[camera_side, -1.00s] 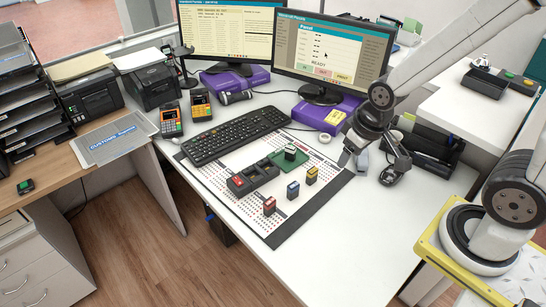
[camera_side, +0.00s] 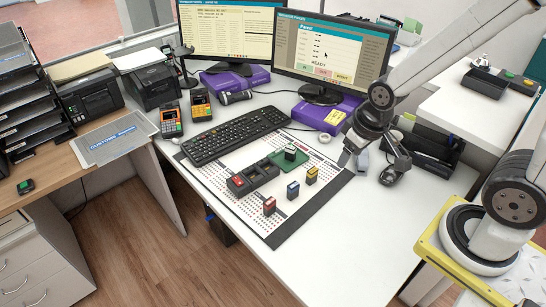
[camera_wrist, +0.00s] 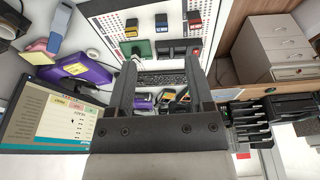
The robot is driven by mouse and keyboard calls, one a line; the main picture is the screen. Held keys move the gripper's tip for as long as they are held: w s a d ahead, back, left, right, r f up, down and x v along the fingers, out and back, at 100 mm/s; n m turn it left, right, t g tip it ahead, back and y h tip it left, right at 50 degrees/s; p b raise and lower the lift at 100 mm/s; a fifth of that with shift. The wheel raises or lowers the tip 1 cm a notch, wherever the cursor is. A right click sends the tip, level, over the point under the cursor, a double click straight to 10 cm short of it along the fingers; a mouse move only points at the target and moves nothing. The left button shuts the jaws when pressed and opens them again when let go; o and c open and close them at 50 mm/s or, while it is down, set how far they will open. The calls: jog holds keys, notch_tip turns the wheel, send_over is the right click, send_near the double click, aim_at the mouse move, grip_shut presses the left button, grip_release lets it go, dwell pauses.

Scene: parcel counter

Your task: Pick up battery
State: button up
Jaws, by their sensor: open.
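Three small upright battery-like blocks with dark tops stand on the white printed mat (camera_side: 222,188): a red one (camera_side: 269,206), a blue one (camera_side: 293,189) and a yellow one (camera_side: 312,175). A black-and-white block (camera_side: 290,152) is on a green pad (camera_side: 276,159). A dark tray (camera_side: 262,171) with compartments sits beside it, with red inside its left compartment. My gripper (camera_side: 354,160) hangs at the right of the mat, apart from all blocks. In the wrist view my gripper (camera_wrist: 158,66) is open and empty; the yellow (camera_wrist: 131,27), blue (camera_wrist: 163,20) and red (camera_wrist: 194,17) blocks show beyond it.
A keyboard (camera_side: 236,135) lies behind the mat. Two monitors (camera_side: 331,57) stand at the back on purple boxes. Card terminals (camera_side: 172,121) stand at the left. The white desk in front of the mat is clear.

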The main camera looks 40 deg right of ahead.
jog(key=shift+o, duration=0.4)
jog(key=m+g, duration=0.3)
jog(key=m, duration=1.5)
send_over(293, 185)
jog(key=f, duration=1.9)
jog(key=shift+d, duration=0.2)
jog(key=shift+w+f+m, duration=0.1)
jog(key=shift+f+m, duration=0.25)
jog(key=shift+m, duration=0.05)
jog(key=shift+f, duration=1.3)
jog(key=shift+a+f, duration=0.1)
jog(key=shift+f, duration=2.5)
